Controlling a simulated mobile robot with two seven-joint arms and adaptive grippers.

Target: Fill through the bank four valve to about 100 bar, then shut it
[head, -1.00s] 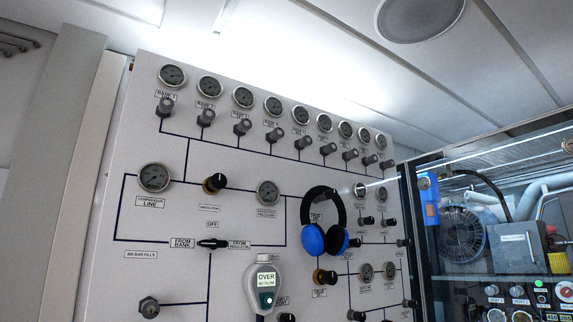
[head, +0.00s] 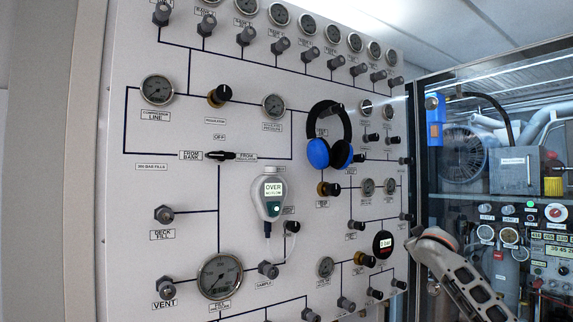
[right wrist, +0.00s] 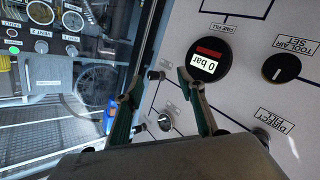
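The white fill panel (head: 120,180) fills the head view. A row of grey bank valves with gauges above runs along its top. The fourth valve from the left (head: 279,45) is below its gauge (head: 279,14); its label is too small to read. A round digital display (head: 383,245) is at lower right; in the right wrist view this display (right wrist: 208,62) reads "0 bar". My right gripper (right wrist: 159,82) has its two fingers apart, nothing between them, in front of the panel's edge near the display. My left gripper is not in view.
Blue headphones (head: 318,152) and a handheld meter (head: 271,200) reading "OVER" hang on the panel. Other knobs, a large gauge (head: 220,276) and a selector (head: 220,156) are around them. A glazed compressor enclosure (head: 470,200) stands at right. My arm link covers its lower left.

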